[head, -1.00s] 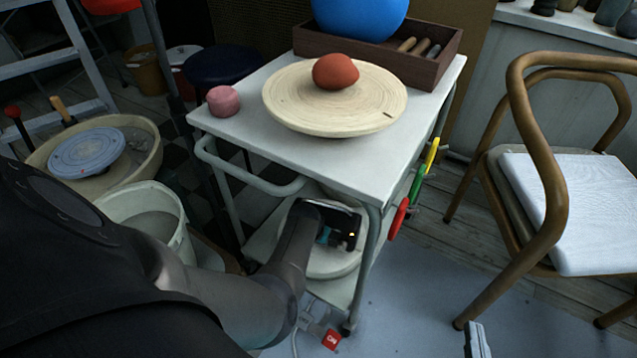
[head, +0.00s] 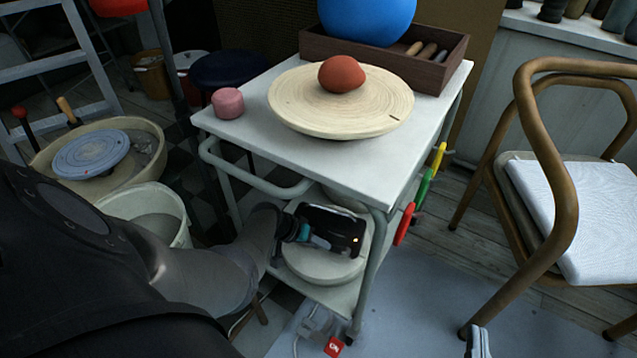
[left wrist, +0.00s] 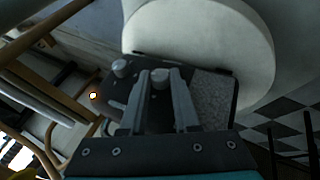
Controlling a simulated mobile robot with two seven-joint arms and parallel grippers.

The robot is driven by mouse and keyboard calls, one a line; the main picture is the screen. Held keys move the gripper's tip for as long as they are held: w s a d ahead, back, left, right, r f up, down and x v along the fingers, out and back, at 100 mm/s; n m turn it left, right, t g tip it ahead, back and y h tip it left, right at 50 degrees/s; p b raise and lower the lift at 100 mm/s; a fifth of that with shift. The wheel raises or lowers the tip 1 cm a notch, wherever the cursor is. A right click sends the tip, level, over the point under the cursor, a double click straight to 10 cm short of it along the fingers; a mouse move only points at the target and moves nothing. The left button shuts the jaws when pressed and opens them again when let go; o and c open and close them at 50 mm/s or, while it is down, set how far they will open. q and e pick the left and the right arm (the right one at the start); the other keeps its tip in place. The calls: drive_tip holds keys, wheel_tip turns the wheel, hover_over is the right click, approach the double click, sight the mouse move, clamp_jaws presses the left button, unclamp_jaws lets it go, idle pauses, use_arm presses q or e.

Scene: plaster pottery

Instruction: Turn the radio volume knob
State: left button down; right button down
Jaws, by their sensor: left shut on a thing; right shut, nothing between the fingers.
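The black radio (head: 338,224) stands on a round white slab on the trolley's lower shelf. In the left wrist view the radio (left wrist: 220,86) shows a grey speckled panel and two grey knobs. My left gripper (head: 318,241) reaches in from the left at the radio. In the left wrist view its fingers (left wrist: 160,92) are closed around the middle knob (left wrist: 160,76). The other knob (left wrist: 122,68) is free, to the left. My right gripper (head: 479,342) shows only as grey fingertips at the bottom edge, shut and away from the radio.
The white trolley (head: 345,172) has a top above the radio, bearing a plaster disc (head: 290,105) with red clay. Its legs and front rail frame the lower shelf. A white bucket (head: 150,205) stands left, a wooden chair (head: 560,200) right. Open floor lies between trolley and chair.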

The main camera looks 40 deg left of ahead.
drive_tip(key=shift+s, duration=0.1)
idle(0.4)
use_arm(q)
drive_tip(key=c, duration=0.6)
unclamp_jaws()
drive_tip(key=shift+c, duration=0.2)
drive_tip(key=shift+s, duration=0.1)
drive_tip(key=shift+p+v, duration=0.7)
drive_tip(key=shift+v, duration=0.05)
use_arm(e)
drive_tip(key=s+d+f+g+h+p, duration=0.2)
drive_tip(key=s+d+g+h+p, duration=0.25)
drive_tip(key=d+g, duration=0.55)
use_arm(q)
drive_tip(key=p+v, duration=0.5)
drive_tip(key=v, duration=0.8)
drive_tip(key=shift+a+r, duration=0.25)
drive_tip(key=shift+a, duration=0.05)
use_arm(e)
wheel_tip(320, 180, down, 10)
drive_tip(key=s+d+g+h, duration=0.1)
drive_tip(key=g, duration=0.1)
drive_tip(key=shift+s+f+g, duration=0.15)
drive_tip(key=shift+s+g, duration=0.05)
drive_tip(key=shift+g, duration=0.2)
